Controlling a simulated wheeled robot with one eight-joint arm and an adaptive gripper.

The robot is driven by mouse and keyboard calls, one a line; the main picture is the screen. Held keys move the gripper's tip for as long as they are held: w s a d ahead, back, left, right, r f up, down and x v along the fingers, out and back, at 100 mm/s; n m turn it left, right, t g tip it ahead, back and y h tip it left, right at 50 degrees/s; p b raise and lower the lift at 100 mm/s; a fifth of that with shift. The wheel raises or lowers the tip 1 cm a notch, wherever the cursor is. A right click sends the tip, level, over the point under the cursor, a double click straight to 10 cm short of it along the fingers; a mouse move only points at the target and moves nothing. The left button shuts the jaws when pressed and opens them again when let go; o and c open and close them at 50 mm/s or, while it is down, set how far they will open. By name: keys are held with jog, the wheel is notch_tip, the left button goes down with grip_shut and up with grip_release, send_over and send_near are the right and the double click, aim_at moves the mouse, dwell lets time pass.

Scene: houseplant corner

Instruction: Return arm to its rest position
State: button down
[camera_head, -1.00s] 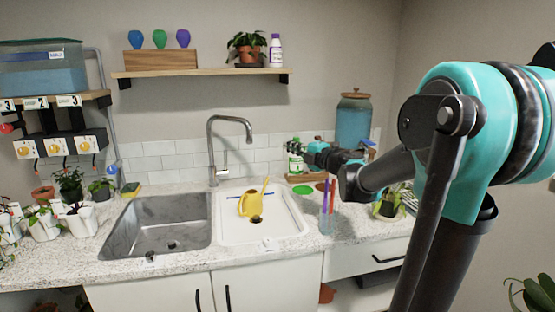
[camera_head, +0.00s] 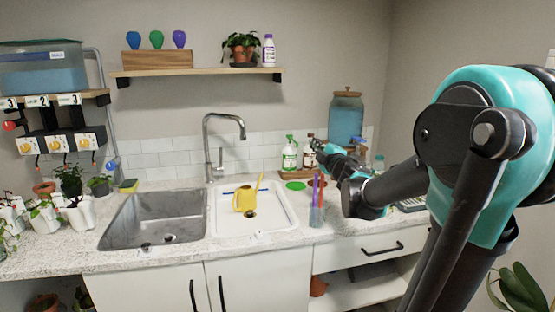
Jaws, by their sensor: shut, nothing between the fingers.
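My arm, teal and black, fills the right side of the head view. My gripper (camera_head: 321,147) is small and dark at its far end. It is over the right part of the counter, in front of the bottles at the back. Its fingers are shut and hold nothing that I can see. My arm links hide part of the counter's right end.
A yellow watering can (camera_head: 245,199) stands in the white sink basin (camera_head: 283,217). A glass of coloured sticks (camera_head: 317,214) stands right of it. Spray bottles (camera_head: 289,156) and a blue dispenser (camera_head: 346,120) stand behind. The tall faucet (camera_head: 207,142) rises left of my gripper.

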jog(key=s+d+f+m+h, duration=0.4)
jog(key=d+f+m+h, duration=0.25)
jog(key=d+m, duration=0.2)
jog(key=s+d+f+m+g+h, duration=0.1)
jog(key=s+d+f+m+g, duration=0.1)
jog(key=s+f+m+g, duration=0.3)
jog(key=s+d+f+m+g+h, duration=0.1)
jog(key=s+d+f+h, duration=0.2)
jog(key=f, duration=0.4)
jog(key=s+a+f+m+g+y, duration=0.1)
jog(key=s+a+f+g+y, duration=0.1)
jog(key=s+f, duration=0.6)
jog(key=s+a+f+m+g+y, duration=0.2)
jog(key=s+a+f+g, duration=0.3)
jog(key=s+f, duration=0.3)
jog(key=s+g+y, duration=0.1)
jog(key=s, duration=0.2)
jog(key=shift+s, duration=0.4)
jog(key=shift+a+r+m, duration=0.1)
jog(key=shift+m, duration=0.15)
